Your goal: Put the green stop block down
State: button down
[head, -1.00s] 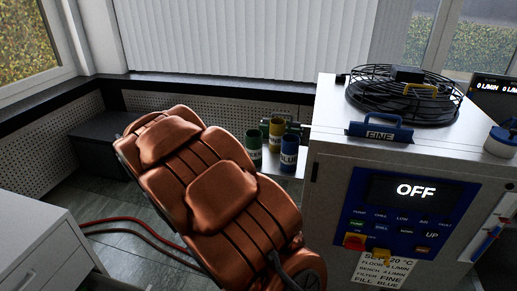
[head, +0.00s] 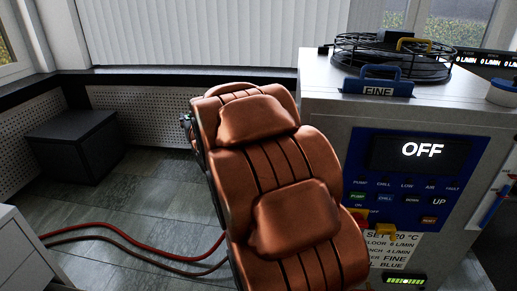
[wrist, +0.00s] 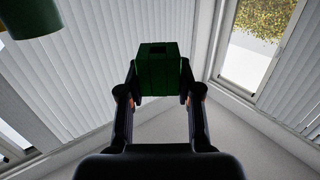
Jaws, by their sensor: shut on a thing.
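My gripper (wrist: 160,85) shows in the wrist view, with its two black fingers shut on the sides of the green stop block (wrist: 159,62). The block is dark green, with a small dark opening near its top edge. It stands out against the window blinds, and I see no surface touching it. Neither the gripper nor the block can be made out in the head view.
A cabinet (head: 318,80) with an OFF display stands at right, bearing a blue-handled FINE piece (head: 378,88) and a black wire-guarded fan (head: 395,62). A dark box (head: 75,150) and red hose (head: 140,246) lie left. A yellow-green object (wrist: 30,18) is at the wrist view's upper left.

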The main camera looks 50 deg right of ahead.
jog(key=s+d+f+m+g+h+b, duration=0.1)
jog(key=s+d+f+h+b, duration=0.1)
jog(key=s+d+f+b, duration=0.4)
jog(key=s+d+f+m+g+h+b, duration=0.1)
jog(key=s+d+f+b, duration=0.3)
jog(key=s+b, duration=0.3)
jog(key=w+d, duration=0.2)
jog(key=d, duration=0.2)
jog(key=w+d+f, duration=0.1)
jog(key=w+d, duration=0.2)
jog(key=d, duration=0.1)
jog(key=w+d+b, duration=0.1)
jog(key=w+d, duration=0.1)
jog(key=d, duration=0.2)
jog(key=shift+w+d+f, duration=0.15)
jog(key=shift+w+d, duration=0.1)
jog(key=shift+w, duration=0.15)
jog(key=shift+f+b, duration=0.6)
jog(key=shift+f, duration=1.1)
jog(key=shift+f, duration=0.2)
jog(key=c, duration=1.1)
grip_release()
